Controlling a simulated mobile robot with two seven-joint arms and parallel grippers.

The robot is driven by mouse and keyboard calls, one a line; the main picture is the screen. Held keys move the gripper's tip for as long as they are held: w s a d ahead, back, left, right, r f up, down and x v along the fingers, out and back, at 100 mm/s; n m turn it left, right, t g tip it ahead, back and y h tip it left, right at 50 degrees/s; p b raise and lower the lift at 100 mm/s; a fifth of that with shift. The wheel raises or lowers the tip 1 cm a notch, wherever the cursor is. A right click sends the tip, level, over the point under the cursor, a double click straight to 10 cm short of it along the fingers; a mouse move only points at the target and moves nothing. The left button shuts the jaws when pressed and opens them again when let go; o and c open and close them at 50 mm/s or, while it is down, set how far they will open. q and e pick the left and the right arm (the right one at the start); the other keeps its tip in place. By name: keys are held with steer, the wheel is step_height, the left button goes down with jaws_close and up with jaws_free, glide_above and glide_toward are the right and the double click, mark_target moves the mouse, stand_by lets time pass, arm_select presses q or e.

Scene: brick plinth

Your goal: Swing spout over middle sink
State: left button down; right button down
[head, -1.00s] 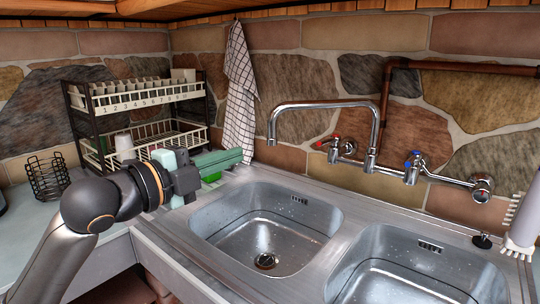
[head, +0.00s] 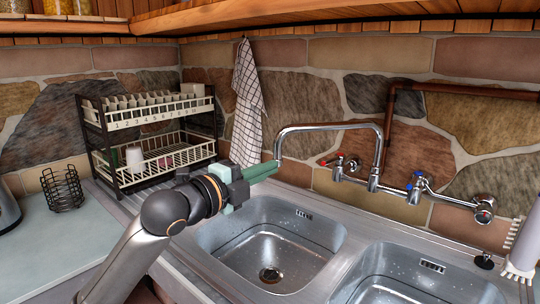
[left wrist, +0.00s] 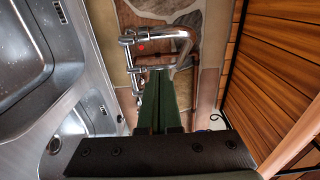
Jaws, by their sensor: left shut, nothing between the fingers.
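The chrome spout (head: 325,127) rises from the wall tap (head: 374,182) and arches left, its down-turned end above the back edge of the left basin (head: 275,245). My left gripper (head: 276,168) is shut and empty, its green fingertips at or just beside the spout's end. Whether they touch cannot be told. In the left wrist view, the shut left gripper (left wrist: 158,74) points at the spout (left wrist: 186,42). A second basin (head: 410,280) lies to the right, cut off by the frame. Which one is the middle sink is not clear. My right gripper is not in view.
A dish rack (head: 155,122) stands behind my left arm at the left, with a wire basket (head: 63,190) beside it. A checked towel (head: 245,95) hangs on the stone wall. A white brush (head: 522,250) stands at the far right.

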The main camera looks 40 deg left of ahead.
mark_target(275, 155)
arm_select(q)
steer(key=w, duration=0.1)
steer(key=w+a, duration=0.1)
steer(key=w, duration=0.1)
steer(key=w+a, duration=0.1)
steer(key=shift+w+a, duration=0.1)
steer(key=shift+w, duration=0.2)
steer(key=shift+w+a+p, duration=0.5)
steer(key=shift+a, duration=0.15)
steer(key=shift+w+a, duration=0.25)
steer(key=shift+a, duration=0.15)
